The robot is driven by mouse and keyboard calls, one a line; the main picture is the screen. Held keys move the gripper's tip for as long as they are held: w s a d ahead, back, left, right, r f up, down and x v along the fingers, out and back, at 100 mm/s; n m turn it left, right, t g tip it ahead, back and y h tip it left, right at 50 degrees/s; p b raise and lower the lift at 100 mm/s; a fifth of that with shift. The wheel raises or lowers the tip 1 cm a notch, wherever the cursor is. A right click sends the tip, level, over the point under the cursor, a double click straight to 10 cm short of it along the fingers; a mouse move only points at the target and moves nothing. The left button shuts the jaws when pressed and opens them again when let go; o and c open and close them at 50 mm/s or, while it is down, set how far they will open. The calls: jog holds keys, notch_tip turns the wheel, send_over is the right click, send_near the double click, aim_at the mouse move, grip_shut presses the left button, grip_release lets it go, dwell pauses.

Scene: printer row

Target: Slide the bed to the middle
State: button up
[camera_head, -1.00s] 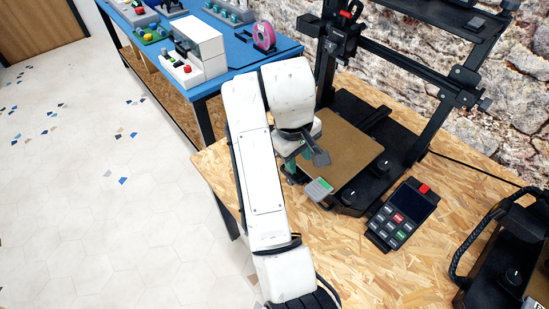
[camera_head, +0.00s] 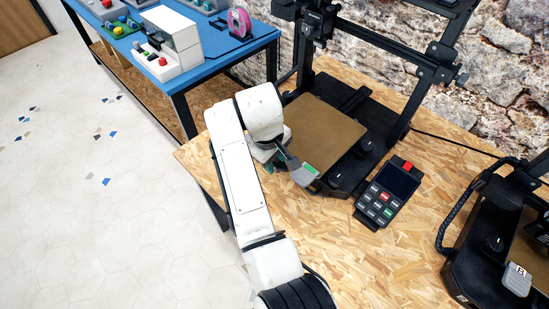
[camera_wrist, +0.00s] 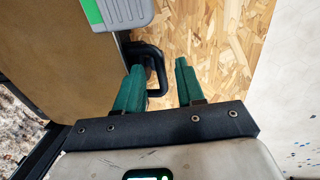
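The bed (camera_head: 325,132) is a flat brown plate in the black 3D printer (camera_head: 366,150); it also shows at the left in the wrist view (camera_wrist: 60,55). A grey tag with a green stripe (camera_head: 305,174) sits at its front edge. A black loop handle (camera_wrist: 159,75) projects beside the bed and tag in the wrist view. My gripper (camera_wrist: 160,66) is open, its green fingers apart, with the handle between them in the picture; I see no contact and cannot tell the depth. In the head view, my gripper (camera_head: 272,163) is mostly hidden by my arm, near the bed's front-left corner.
A keypad with a screen (camera_head: 388,193) lies on the wooden table (camera_head: 340,260) right of the printer. A second printer (camera_head: 480,235) with a tag marked B stands at the far right. A blue table (camera_head: 225,48) with devices is at the back left.

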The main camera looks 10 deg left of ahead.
jog(key=shift+f, duration=0.1)
grip_shut()
dwell(0.3)
dwell(0.4)
